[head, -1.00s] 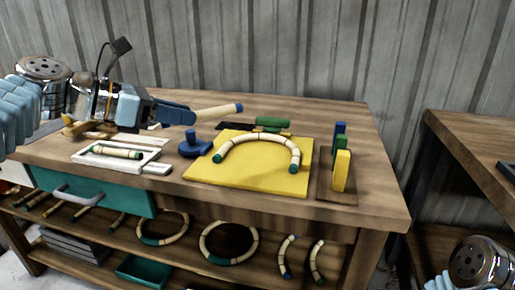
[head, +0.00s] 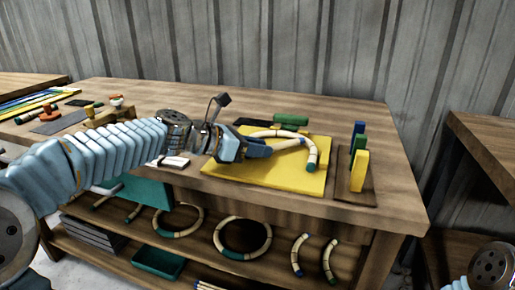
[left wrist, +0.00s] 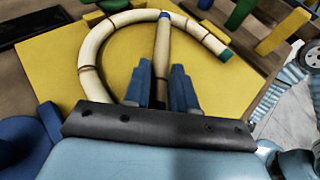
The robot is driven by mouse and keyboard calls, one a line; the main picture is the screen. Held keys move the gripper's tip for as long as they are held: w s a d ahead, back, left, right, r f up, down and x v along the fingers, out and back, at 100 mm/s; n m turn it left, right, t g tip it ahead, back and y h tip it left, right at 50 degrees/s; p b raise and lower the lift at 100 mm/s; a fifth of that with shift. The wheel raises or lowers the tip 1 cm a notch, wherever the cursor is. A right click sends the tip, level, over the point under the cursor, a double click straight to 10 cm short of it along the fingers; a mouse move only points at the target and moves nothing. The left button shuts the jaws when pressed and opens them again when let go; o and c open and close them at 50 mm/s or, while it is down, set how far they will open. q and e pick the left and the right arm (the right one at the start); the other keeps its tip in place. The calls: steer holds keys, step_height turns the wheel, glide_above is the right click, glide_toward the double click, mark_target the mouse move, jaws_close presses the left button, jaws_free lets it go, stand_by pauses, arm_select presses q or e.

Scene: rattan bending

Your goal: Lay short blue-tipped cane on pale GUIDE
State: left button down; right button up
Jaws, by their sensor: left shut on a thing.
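My left gripper (head: 262,149) is shut on the short cane (head: 288,144), over the yellow board (head: 300,185). In the left wrist view, the cane (left wrist: 162,48) points away from the fingers (left wrist: 166,88), its blue tip (left wrist: 164,14) at the top of a pale curved cane (left wrist: 91,60). The curved cane lies on the board, with a green end (head: 312,168) at its right side. I cannot tell whether the held cane touches it or hovers above. No lettering marks a guide. A white tray (head: 175,162) is mostly hidden behind my left arm. My right gripper is out of view.
Upright blue, green and yellow blocks (head: 359,170) stand on a dark base right of the board. A green piece (head: 291,119) lies behind it. Rings and short curved canes (head: 299,254) fill the shelf below. The back right of the bench is clear.

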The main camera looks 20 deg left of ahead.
arm_select(q)
steer(key=shift+f, duration=0.25)
